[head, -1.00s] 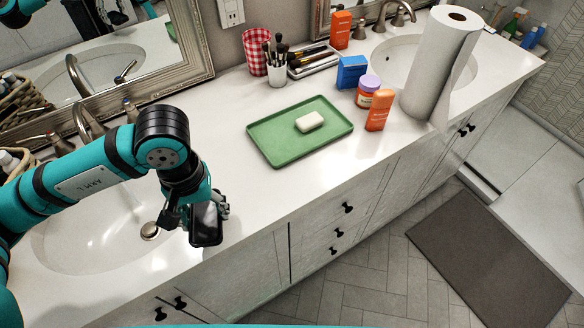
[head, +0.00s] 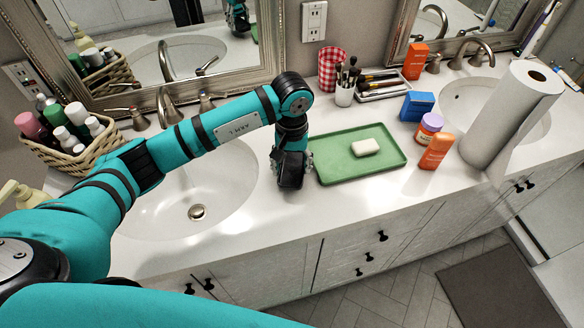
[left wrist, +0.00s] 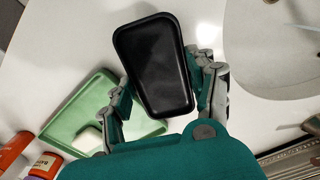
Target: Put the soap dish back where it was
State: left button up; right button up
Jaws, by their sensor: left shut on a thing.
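The black soap dish (left wrist: 155,65), a rectangular tray with a raised rim, shows in the left wrist view between the two fingers of my left gripper (head: 291,168). The gripper is shut on it. In the head view the gripper is over the counter, just left of the green tray (head: 335,172); the dish is hard to tell from the dark gripper there. The dish is empty. A white bar of soap (head: 365,147) lies on the green tray. I cannot tell whether the dish touches the counter. My right gripper is not in view.
The left sink (head: 225,205) lies left of the gripper, with a basket of bottles (head: 80,150) beyond. A checkered cup (head: 331,68), brush cup (head: 344,93), blue box (head: 417,106), orange bottle (head: 436,151) and paper roll (head: 505,115) stand behind and right of the tray.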

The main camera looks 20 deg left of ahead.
aim_at(292, 169)
pick_arm(q)
notch_tip(292, 169, down, 2)
jog(key=shift+s+f+p, duration=0.1)
jog(key=shift+p, duration=0.55)
jog(key=shift+f, duration=0.5)
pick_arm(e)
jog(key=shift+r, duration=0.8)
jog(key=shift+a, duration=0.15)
pick_arm(q)
jog(key=shift+f+b, duration=0.25)
jog(key=shift+b, duration=0.05)
jog(key=o, duration=1.2)
jog(key=shift+r, duration=0.1)
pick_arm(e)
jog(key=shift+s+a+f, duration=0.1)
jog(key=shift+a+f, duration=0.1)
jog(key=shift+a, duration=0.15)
